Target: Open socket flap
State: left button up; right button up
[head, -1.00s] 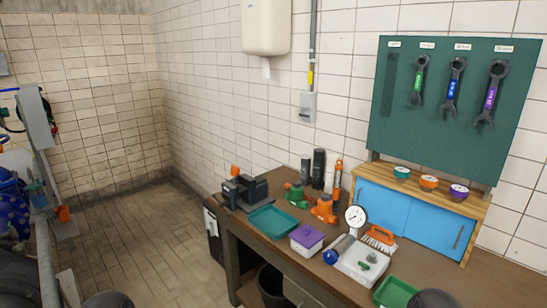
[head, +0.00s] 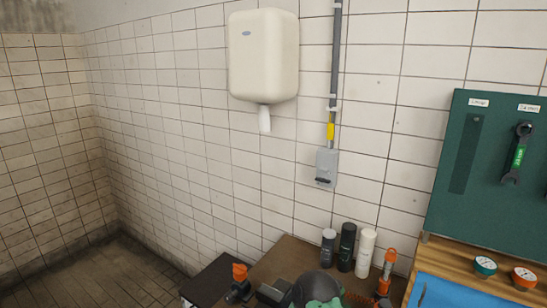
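A grey wall socket box (head: 326,168) is fixed to the white tiled wall, right of centre in the head view, at the lower end of a grey conduit. A darker strip shows near its lower edge. The flap looks closed against the box, but it is too small to be sure. Neither of my grippers shows in this view, and nothing touches the socket box.
The conduit (head: 337,60) with a yellow band runs up from the socket. A white dispenser (head: 263,55) hangs to its left. Below stands a workbench with black (head: 347,247) and white (head: 366,253) cylinders. A green tool board (head: 490,185) is at right.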

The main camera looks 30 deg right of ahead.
aim_at(324, 162)
jog(key=i+j+u, duration=0.2)
jog(key=i, duration=1.1)
jog(key=l, duration=0.1)
